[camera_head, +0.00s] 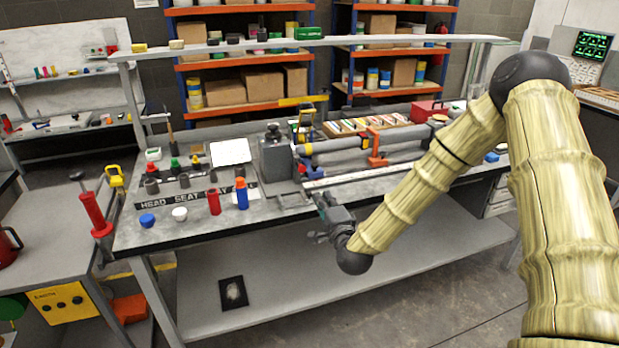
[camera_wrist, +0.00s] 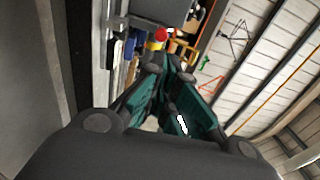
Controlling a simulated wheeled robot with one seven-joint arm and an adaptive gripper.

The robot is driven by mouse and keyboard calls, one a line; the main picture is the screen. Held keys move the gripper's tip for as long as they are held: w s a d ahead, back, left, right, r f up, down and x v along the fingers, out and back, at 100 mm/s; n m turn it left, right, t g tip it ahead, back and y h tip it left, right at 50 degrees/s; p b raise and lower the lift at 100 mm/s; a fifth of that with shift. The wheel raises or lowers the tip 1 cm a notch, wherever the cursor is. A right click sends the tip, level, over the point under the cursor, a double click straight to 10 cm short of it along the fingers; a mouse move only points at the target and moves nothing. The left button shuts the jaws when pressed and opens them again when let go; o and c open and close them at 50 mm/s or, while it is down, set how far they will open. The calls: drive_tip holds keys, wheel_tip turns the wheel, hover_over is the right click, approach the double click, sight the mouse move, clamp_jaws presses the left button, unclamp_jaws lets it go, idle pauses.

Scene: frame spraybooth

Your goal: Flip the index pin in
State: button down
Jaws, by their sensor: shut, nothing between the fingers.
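My gripper (camera_head: 324,216) is at the front edge of the workbench, in front of the grey block fixture. Its dark green fingers (camera_wrist: 170,68) come together in the wrist view with nothing between them. The grey block (camera_head: 276,160) stands on the bench with a dark knob on top and a grey tube running right from it. A small red knob (camera_head: 302,170) shows at the block's right side; I cannot tell for sure whether it is the index pin. A red and yellow part (camera_wrist: 160,36) shows just beyond the fingertips in the wrist view, apart from them.
A bent grey handle (camera_head: 292,201) lies at the front edge. An orange clamp (camera_head: 376,150) grips the tube. Free floor lies in front of the bench.

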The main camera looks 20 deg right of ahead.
sight(301, 168)
drive_tip(key=w+p, duration=0.1)
drive_tip(key=w, duration=0.3)
drive_tip(key=w+p, duration=0.2)
drive_tip(key=w, duration=0.3)
drive_tip(key=w+p, duration=0.1)
drive_tip(key=w, duration=0.4)
drive_tip(key=shift+r+p, duration=0.25)
drive_tip(key=shift+p, duration=0.15)
drive_tip(key=shift+w+f+b, duration=0.2)
drive_tip(key=shift+w+b, duration=0.5)
drive_tip(key=shift+b, duration=0.3)
drive_tip(key=shift+w, duration=0.25)
drive_tip(key=shift+w+r, duration=0.1)
drive_tip(key=shift+r, duration=0.2)
